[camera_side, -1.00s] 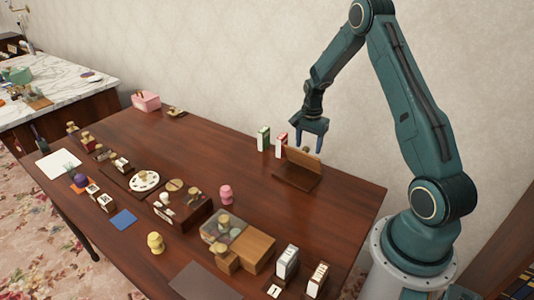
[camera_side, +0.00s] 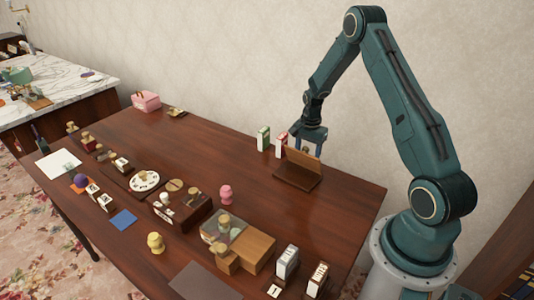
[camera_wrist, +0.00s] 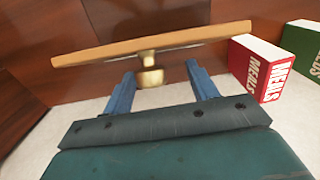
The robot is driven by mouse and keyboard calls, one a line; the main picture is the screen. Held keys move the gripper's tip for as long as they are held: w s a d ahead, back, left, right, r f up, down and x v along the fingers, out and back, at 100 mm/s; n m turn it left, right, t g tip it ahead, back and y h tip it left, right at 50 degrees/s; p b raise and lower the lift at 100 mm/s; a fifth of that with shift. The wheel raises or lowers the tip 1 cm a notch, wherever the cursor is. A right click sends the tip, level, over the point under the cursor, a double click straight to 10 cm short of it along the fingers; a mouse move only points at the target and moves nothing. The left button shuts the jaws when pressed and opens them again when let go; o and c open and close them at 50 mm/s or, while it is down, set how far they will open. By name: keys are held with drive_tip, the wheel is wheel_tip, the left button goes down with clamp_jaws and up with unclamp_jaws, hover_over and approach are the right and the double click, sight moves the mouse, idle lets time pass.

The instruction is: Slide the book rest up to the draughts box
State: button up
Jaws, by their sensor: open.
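The book rest (camera_side: 297,178) is a wooden stand with a flat dark base and a lighter tilted back panel, near the table's back right. In the wrist view its panel (camera_wrist: 150,43) is seen edge-on, with a brass knob (camera_wrist: 151,76) on the near side. My gripper (camera_side: 308,148) is low behind the panel, partly hidden by it. In the wrist view my gripper (camera_wrist: 160,75) is open, with one finger on each side of the knob and gaps visible. A dark box with round pieces on top (camera_side: 180,211) stands mid-table; I cannot tell whether it is the draughts box.
A red-and-white box (camera_side: 281,144) and a green-and-white box (camera_side: 263,138) stand just left of the book rest. The red one (camera_wrist: 262,68) is close right of my gripper in the wrist view.

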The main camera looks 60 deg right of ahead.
sight(306, 163)
drive_tip(key=shift+f, duration=1.2)
drive_tip(key=shift+a+f, duration=0.15)
drive_tip(key=shift+f, duration=0.35)
drive_tip(key=shift+s+a+f, duration=0.1)
drive_tip(key=shift+a+f, duration=0.05)
drive_tip(key=shift+f, duration=0.3)
drive_tip(key=shift+a, duration=0.35)
drive_tip(key=shift+d, duration=0.5)
idle(0.4)
drive_tip(key=shift+r, duration=0.1)
drive_tip(key=shift+d+r, duration=0.1)
drive_tip(key=shift+r, duration=0.45)
wheel_tip(306, 163, up, 7)
idle(0.9)
drive_tip(key=shift+d, duration=0.1)
